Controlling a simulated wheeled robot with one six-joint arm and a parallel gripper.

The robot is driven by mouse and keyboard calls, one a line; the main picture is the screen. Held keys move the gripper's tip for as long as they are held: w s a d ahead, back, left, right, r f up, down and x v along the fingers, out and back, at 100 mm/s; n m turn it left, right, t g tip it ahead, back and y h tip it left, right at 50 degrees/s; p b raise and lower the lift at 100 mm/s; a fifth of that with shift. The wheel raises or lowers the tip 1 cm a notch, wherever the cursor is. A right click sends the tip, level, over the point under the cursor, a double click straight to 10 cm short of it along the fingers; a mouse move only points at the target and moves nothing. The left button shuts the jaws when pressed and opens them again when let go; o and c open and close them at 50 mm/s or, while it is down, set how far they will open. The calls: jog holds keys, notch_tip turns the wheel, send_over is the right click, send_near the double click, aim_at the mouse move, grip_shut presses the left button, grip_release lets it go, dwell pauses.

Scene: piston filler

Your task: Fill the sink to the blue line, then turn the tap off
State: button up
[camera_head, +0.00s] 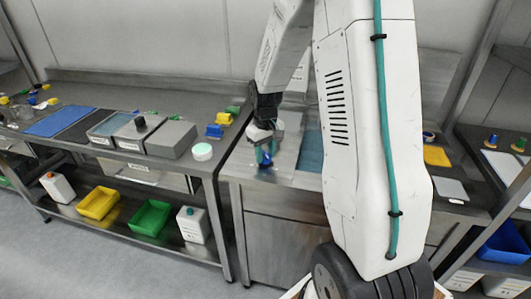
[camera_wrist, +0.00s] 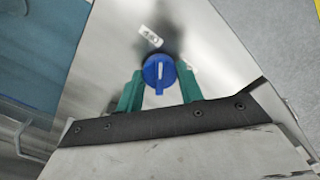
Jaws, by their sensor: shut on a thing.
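The blue tap knob (camera_wrist: 159,72) is on the steel counter front and has a white pointer mark, which runs up and down in the wrist view. My gripper (camera_wrist: 160,88) has its green fingers shut on the knob, one on each side. In the head view my gripper (camera_head: 265,150) is at the left end of the sink counter, over the blue knob (camera_head: 266,161). The sink basin (camera_head: 311,150) shows bluish behind my arm; its bluish inside is also at the left in the wrist view (camera_wrist: 40,50). The blue line and the water level cannot be made out.
My arm hides much of the sink counter.

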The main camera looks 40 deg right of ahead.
aim_at(265, 156)
jog(key=shift+w+n, duration=0.1)
jog(key=shift+n, duration=0.8)
jog(key=o, duration=1)
jog(key=shift+r, duration=0.1)
notch_tip(265, 156, up, 8)
jog(key=shift+a+f, duration=0.1)
jog(key=shift+f, duration=0.05)
